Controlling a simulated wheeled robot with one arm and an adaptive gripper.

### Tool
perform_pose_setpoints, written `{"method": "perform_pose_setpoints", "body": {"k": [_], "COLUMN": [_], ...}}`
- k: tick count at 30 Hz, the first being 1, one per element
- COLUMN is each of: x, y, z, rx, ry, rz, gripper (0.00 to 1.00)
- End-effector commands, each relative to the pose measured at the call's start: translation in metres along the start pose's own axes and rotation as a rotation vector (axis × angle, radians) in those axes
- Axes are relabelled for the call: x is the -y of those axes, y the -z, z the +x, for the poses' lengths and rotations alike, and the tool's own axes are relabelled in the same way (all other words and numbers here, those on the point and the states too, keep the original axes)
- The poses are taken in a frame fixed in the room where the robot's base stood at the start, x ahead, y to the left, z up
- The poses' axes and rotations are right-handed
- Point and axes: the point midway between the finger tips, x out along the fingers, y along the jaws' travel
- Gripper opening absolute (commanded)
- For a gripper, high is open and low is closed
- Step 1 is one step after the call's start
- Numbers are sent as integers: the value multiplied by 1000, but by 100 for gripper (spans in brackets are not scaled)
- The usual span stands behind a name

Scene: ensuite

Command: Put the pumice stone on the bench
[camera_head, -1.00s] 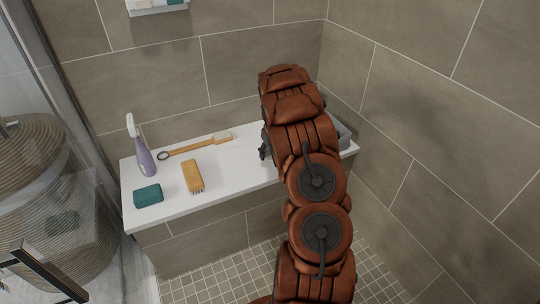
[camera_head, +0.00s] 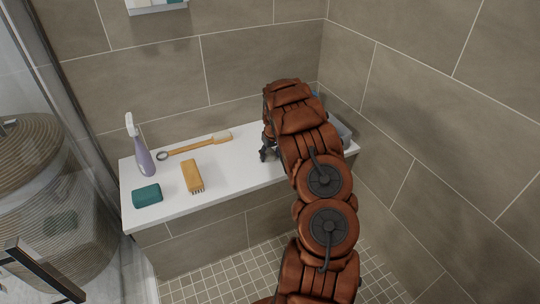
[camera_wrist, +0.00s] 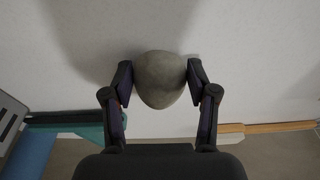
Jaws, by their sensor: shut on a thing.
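The pumice stone (camera_wrist: 161,79) is a rounded grey-brown lump. In the wrist view it sits between the two fingertips of my gripper (camera_wrist: 160,75), which is shut on it. The white bench (camera_head: 235,178) runs along the tiled back wall, and its top (camera_wrist: 235,35) fills much of the wrist view behind the stone. In the head view my gripper (camera_head: 267,153) is low over the right half of the bench. My arm hides the stone there. I cannot tell whether the stone touches the bench top.
On the left of the bench are a purple spray bottle (camera_head: 145,155), a teal block (camera_head: 147,196), a wooden nail brush (camera_head: 192,176) and a long-handled wooden brush (camera_head: 200,145). A grey object (camera_head: 342,132) is partly hidden at the right end. A woven basket (camera_head: 45,190) stands left, behind glass.

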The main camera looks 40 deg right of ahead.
Motion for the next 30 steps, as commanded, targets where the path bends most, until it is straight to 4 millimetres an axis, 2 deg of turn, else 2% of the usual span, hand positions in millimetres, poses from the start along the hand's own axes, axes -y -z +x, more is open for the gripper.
{"method": "perform_pose_setpoints", "body": {"k": [8,9,15,30], "x": [1,1,0,0], "y": [0,0,0,1], "z": [3,3,2,-4], "rx": [-1,-1,-1,-2], "ry": [0,0,0,-1], "rz": [-1,-1,-1,-1], "gripper": [24,61,82,84]}}
